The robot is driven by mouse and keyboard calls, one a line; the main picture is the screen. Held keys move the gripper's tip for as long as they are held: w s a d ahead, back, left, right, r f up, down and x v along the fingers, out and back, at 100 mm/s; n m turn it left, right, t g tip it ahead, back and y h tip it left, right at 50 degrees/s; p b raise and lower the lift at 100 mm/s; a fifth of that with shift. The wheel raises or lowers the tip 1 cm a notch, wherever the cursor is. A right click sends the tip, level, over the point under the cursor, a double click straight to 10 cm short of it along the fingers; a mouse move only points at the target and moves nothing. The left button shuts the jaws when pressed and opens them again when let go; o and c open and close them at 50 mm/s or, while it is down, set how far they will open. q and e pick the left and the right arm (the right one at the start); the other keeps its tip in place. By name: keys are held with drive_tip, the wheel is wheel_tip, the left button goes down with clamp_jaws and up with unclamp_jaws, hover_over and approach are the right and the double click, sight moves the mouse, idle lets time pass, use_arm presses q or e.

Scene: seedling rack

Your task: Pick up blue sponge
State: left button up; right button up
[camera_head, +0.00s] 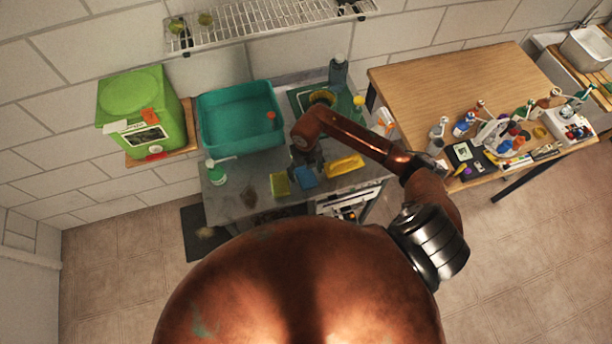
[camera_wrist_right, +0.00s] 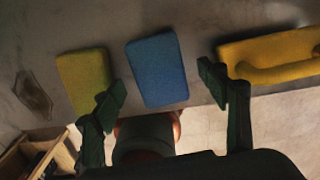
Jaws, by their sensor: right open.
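The blue sponge (camera_head: 306,177) lies flat near the front edge of the grey counter, between a yellow-green sponge (camera_head: 280,184) and a yellow handled tool (camera_head: 345,165). In the right wrist view the blue sponge (camera_wrist_right: 157,69) lies ahead of and between the spread fingers, touching neither neighbour. My right gripper (camera_head: 308,160) is over the counter just behind the blue sponge in the head view. It also shows in the right wrist view (camera_wrist_right: 165,100), open and empty. Its height above the counter is hard to tell. My left gripper is not in view.
A teal basin (camera_head: 238,138) and a green-capped bottle (camera_head: 216,172) stand on the counter's left. A dark bottle (camera_head: 338,74) stands at the back. A wooden table (camera_head: 440,85) with many small items is at right. A dark flat patch (camera_wrist_right: 33,95) lies left of the sponges.

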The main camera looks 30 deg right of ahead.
drive_tip(key=shift+f, duration=1.15)
drive_tip(key=shift+c, duration=0.5)
drive_tip(key=c, duration=0.7)
drive_tip(key=shift+r, duration=0.1)
drive_tip(key=shift+r, duration=0.45)
wheel_tip(320, 180, up, 2)
drive_tip(key=shift+r+b, duration=0.2)
drive_tip(key=shift+b, duration=0.45)
drive_tip(key=s+a+r, duration=0.1)
drive_tip(key=s+r, duration=0.2)
drive_tip(key=s, duration=0.1)
drive_tip(key=s+a+r+b, duration=0.1)
drive_tip(key=s+a+r, duration=0.1)
drive_tip(key=s+r, duration=0.1)
drive_tip(key=s+a+r+b, duration=0.1)
drive_tip(key=s+r, duration=0.2)
drive_tip(key=s, duration=0.3)
drive_tip(key=shift+s+a+r, duration=0.1)
drive_tip(key=shift+a+r, duration=0.2)
drive_tip(key=shift+a, duration=0.05)
